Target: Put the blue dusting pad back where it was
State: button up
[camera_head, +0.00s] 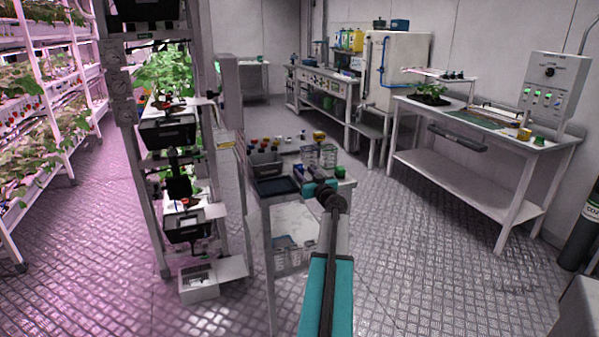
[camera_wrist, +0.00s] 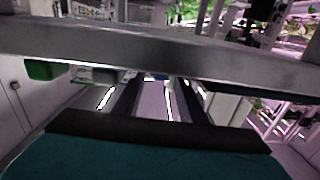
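I cannot make out the blue dusting pad for sure in either view. My teal and dark arm reaches from the bottom of the head view to the small cart (camera_head: 262,200) in the middle. My gripper (camera_head: 304,172) is at the far end of the arm, over or beside the cart top. A small blue patch shows there, too small to tell whether it is the pad. In the wrist view a wide grey bar crosses the picture close to the camera and hides much of the view.
The cart top holds a dark tray (camera_head: 274,187), several small bottles (camera_head: 265,144) and a wire rack (camera_head: 326,153). A plant rack (camera_head: 160,245) stands close on the left. A workbench (camera_head: 470,185) stands at the right. The floor (camera_head: 430,270) between is clear.

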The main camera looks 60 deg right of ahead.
aim_at(302, 169)
jog(key=shift+w+d, duration=0.1)
dwell(0.3)
jog(key=shift+x, duration=2.5)
jog(key=shift+r, duration=0.1)
jog(key=c, duration=0.9)
jog(key=shift+r+p, duration=0.35)
jog(key=shift+r, duration=1.5)
jog(key=s+a, duration=0.3)
jog(key=a, duration=0.1)
jog(key=s+a, duration=0.3)
jog(key=a, duration=0.1)
jog(key=s+a+r+p, duration=0.1)
jog(key=s+a, duration=0.3)
jog(key=shift+s+a+r, duration=0.1)
jog(key=shift+a+r, duration=0.05)
jog(key=shift+a, duration=0.1)
